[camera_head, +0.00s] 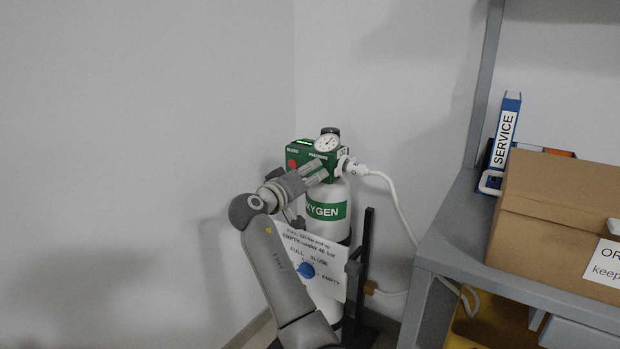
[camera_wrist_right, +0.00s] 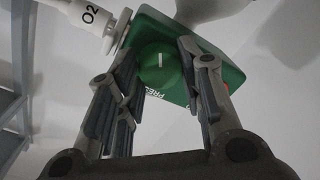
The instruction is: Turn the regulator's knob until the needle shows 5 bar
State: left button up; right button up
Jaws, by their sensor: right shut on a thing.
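The green regulator (camera_head: 303,150) sits on top of the oxygen cylinder (camera_head: 325,192) in the corner. Its round white gauge (camera_head: 327,143) faces up and forward; the needle is too small to read for certain. My right gripper (camera_head: 316,171) is at the regulator's front and hides the knob in the head view. In the right wrist view the green knob (camera_wrist_right: 158,70) has a white line that points nearly straight up. The fingers of my right gripper (camera_wrist_right: 160,58) are on both sides of the knob, shut on it. My left gripper is out of view.
A white hose (camera_head: 393,190) runs from the regulator's right side, with an O2 connector (camera_wrist_right: 88,14) close to a finger. A sign with a blue pointer (camera_head: 306,269) hangs on the cylinder. A grey shelf (camera_head: 455,225) with a cardboard box (camera_head: 560,205) stands at right.

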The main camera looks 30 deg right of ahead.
dwell(0.3)
jog(key=o, duration=1)
jog(key=shift+o, duration=0.2)
jog(key=shift+a, duration=0.1)
jog(key=v, duration=1.1)
jog(key=shift+s+a, duration=0.2)
jog(key=shift+a, duration=0.15)
jog(key=shift+f, duration=0.1)
